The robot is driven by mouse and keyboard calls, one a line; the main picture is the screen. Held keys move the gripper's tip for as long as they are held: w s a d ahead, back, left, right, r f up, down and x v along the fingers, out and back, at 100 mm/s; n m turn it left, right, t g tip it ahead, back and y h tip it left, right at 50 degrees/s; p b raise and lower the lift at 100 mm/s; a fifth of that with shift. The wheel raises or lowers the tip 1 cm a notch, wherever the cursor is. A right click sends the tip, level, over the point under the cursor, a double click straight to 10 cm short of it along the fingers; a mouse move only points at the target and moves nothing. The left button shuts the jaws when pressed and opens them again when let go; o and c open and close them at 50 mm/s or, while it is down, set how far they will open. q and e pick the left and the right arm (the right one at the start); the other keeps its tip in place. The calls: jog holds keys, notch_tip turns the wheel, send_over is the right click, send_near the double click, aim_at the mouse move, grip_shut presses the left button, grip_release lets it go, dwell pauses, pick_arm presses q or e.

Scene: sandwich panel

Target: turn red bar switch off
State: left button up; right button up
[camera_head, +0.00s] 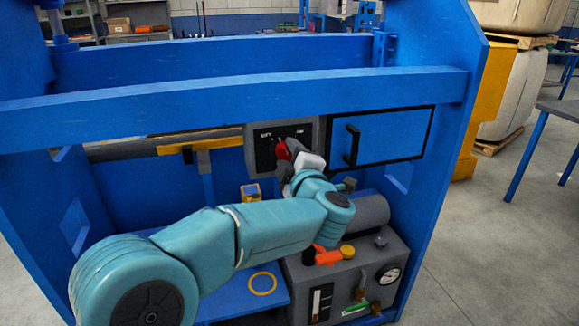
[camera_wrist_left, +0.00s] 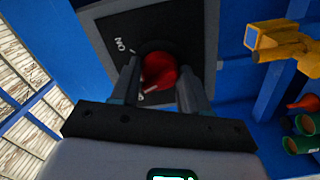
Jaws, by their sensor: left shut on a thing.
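The red bar switch (camera_head: 283,151) sits on a black plate in a grey switch box (camera_head: 309,128) under the blue beam. In the left wrist view the red switch (camera_wrist_left: 160,73) shows between the two fingers, with the word ON on the plate to its upper left. My left gripper (camera_head: 287,157) is at the switch, and its fingers (camera_wrist_left: 158,85) are shut on the red bar from both sides. The gripper hides part of the switch and its lower label. My right gripper is in neither view.
A blue door (camera_head: 393,135) with a black handle (camera_head: 352,146) is right of the switch box. Below stands a grey unit with a gauge (camera_head: 389,275) and an orange-red handle (camera_head: 327,256). A blue beam (camera_head: 240,100) crosses above my arm. A yellow part (camera_wrist_left: 280,45) shows at the wrist view's right.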

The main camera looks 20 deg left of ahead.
pick_arm(q)
jog(key=shift+n+b, duration=1.45)
jog(key=shift+n, duration=0.65)
jog(key=o, duration=1)
jog(key=shift+o, duration=0.2)
jog(key=p+v, duration=0.1)
jog(key=v, duration=1.5)
jog(key=shift+d, duration=0.15)
jog(key=shift+s, duration=0.1)
